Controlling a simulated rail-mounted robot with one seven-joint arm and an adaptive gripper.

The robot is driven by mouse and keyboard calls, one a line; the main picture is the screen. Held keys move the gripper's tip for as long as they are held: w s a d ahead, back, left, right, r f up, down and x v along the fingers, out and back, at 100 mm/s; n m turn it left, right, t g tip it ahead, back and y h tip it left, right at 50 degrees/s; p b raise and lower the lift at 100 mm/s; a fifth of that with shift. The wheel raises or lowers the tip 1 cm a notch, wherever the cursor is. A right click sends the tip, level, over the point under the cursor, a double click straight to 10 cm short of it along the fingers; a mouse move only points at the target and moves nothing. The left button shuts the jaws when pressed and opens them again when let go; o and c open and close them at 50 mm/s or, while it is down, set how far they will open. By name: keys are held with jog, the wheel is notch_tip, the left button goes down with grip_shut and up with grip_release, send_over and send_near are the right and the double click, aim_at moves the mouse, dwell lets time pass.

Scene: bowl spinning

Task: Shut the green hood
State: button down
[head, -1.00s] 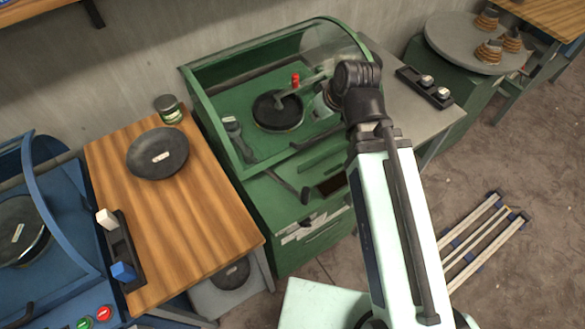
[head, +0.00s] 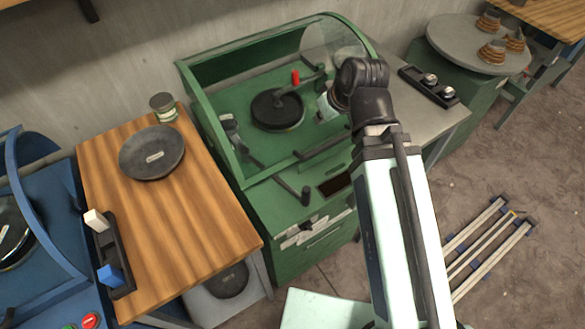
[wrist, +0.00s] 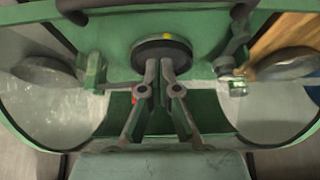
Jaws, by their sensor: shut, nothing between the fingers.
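The green hood (head: 211,122) has a curved green frame and clear sides, on a green cabinet machine. Its clear right side (head: 330,40) shows behind my arm. I cannot tell exactly how far the hood is open. A dark round disc (head: 277,110) lies on the green deck within the frame; it also shows in the wrist view (wrist: 160,52). My gripper (wrist: 160,64) is shut and empty, its fingertips over the disc's edge in the wrist view. In the head view, my wrist reaches in from the right and partly hides the machine's right side.
A red part (head: 295,77) stands behind the disc. Dark levers (head: 305,195) stick out at the machine's front. A wooden table (head: 195,215) with a dark bowl (head: 152,152) and a jar (head: 163,106) stands left. A grey side top (head: 420,110) is at right.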

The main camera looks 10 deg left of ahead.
jog(key=shift+r, duration=0.15)
notch_tip(320, 180, up, 10)
jog(key=p, duration=0.8)
